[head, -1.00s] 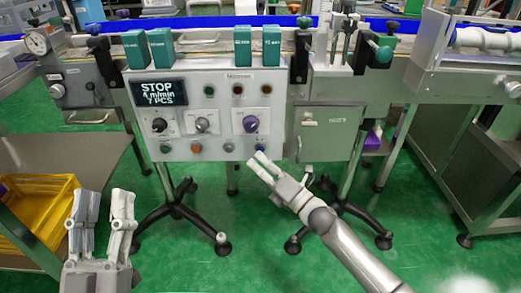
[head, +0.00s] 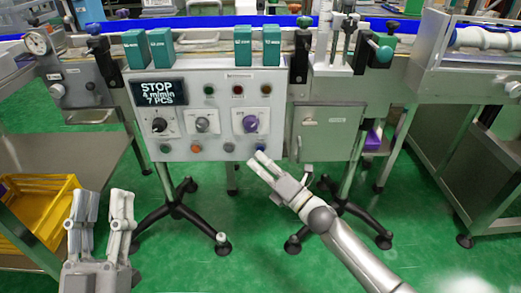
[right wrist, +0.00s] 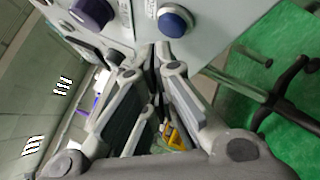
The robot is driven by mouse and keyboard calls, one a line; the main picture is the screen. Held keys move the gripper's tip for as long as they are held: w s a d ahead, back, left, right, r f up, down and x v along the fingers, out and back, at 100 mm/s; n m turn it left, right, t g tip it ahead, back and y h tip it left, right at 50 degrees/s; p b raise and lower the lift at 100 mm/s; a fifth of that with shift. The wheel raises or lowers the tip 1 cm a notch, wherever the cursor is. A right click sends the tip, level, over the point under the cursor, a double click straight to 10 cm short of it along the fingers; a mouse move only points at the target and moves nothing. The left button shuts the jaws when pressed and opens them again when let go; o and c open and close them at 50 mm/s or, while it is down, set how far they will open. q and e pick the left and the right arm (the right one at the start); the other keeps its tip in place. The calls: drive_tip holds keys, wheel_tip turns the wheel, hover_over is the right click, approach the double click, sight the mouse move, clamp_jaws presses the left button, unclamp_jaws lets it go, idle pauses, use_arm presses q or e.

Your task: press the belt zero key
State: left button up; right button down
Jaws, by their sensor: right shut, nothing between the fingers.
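The grey control panel (head: 185,105) has a dark display reading STOP, 4 m/min, 7 PCS. Along its bottom edge is a row of keys: green, orange, grey and a blue key (head: 261,148) at the right end. No label naming the belt zero key is readable. My right gripper (head: 259,158) is shut and empty, with its tips just below the blue key. In the right wrist view the blue key (right wrist: 175,20) stands above the closed tips, and contact cannot be made out. My left gripper (head: 103,196) is open and empty at the lower left, away from the panel.
A purple knob (head: 250,122), a grey knob (head: 202,124) and a black knob (head: 158,125) sit above the key row. A closed grey box (head: 325,133) is right of the panel. A yellow crate (head: 45,205) stands at the left. The green floor below is partly clear.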

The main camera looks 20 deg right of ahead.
use_arm(q)
drive_tip(key=shift+s+r+t, duration=0.3)
drive_tip(key=shift+r, duration=0.2)
use_arm(e)
drive_tip(key=shift+w, duration=0.3)
use_arm(q)
drive_tip(key=shift+s+r+t+h, duration=0.4)
drive_tip(key=shift+s+r, duration=0.05)
drive_tip(key=shift+r, duration=0.1)
use_arm(e)
drive_tip(key=shift+w+d, duration=0.2)
drive_tip(key=shift+w, duration=0.2)
drive_tip(key=shift+s, duration=0.15)
use_arm(q)
drive_tip(key=shift+w+f+g+y, duration=0.2)
drive_tip(key=shift+w+f+g, duration=0.25)
drive_tip(key=shift+f, duration=0.15)
drive_tip(key=shift+w+f+g+y, duration=0.2)
drive_tip(key=shift+w+f+g, duration=0.2)
drive_tip(key=shift+f, duration=0.2)
use_arm(e)
drive_tip(key=shift+s+a, duration=0.25)
drive_tip(key=shift+s, duration=0.45)
